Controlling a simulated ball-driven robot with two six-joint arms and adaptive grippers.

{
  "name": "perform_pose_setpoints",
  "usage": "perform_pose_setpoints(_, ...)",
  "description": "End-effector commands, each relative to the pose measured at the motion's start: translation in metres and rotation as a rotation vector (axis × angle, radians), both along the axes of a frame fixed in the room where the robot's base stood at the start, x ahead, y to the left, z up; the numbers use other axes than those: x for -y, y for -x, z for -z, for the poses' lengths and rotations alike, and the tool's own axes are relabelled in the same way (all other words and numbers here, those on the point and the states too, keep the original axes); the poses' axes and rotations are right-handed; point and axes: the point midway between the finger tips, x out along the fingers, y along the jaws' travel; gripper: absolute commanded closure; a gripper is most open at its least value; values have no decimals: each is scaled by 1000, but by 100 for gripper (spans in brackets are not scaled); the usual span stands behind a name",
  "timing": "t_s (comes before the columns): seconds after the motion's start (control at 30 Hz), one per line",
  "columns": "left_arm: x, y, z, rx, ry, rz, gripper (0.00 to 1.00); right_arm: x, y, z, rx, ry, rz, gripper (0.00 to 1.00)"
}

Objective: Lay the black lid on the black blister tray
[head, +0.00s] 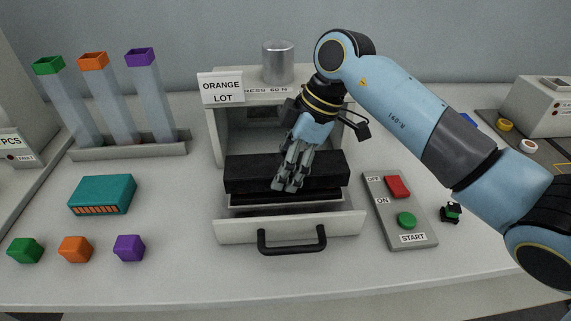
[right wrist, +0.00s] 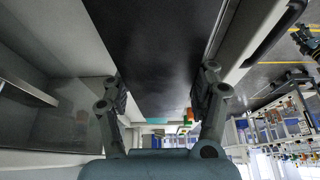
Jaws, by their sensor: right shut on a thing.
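My right gripper (head: 284,186) is shut on the black lid (head: 247,176), a long dark slab across the open drawer of the press. In the right wrist view the lid (right wrist: 158,60) fills the space between the two fingers (right wrist: 161,95). Beneath the lid, a dark strip of the black blister tray (head: 300,197) shows inside the drawer; most of it is hidden. I cannot tell whether lid and tray touch.
The drawer front with its black handle (head: 292,240) stands pulled out from the press, labelled ORANGE LOT (head: 222,90). A button panel (head: 402,220) stands close on the right. A teal box (head: 101,195) and coloured blocks (head: 75,249) lie left.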

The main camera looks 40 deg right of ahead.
Motion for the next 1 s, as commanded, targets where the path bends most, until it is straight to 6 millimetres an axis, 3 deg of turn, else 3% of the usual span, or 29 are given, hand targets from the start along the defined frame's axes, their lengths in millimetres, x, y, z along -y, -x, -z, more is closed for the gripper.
perform_pose_setpoints(0.2,-1,1,17,-2,-1,1,60,0,0,16,0,0,0,73)
perform_pose_setpoints(0.53,-1,2,23,-3,-1,1,60,0,0,32,1,-1,0,73)
perform_pose_setpoints(0.87,-1,2,23,-3,-1,1,60,0,0,33,1,-1,0,73)
perform_pose_setpoints(0.9,-1,2,23,-3,-2,1,60,0,0,33,1,-1,0,40)
perform_pose_setpoints(1.0,-1,2,23,-3,-2,1,60,0,0,33,1,0,0,26)
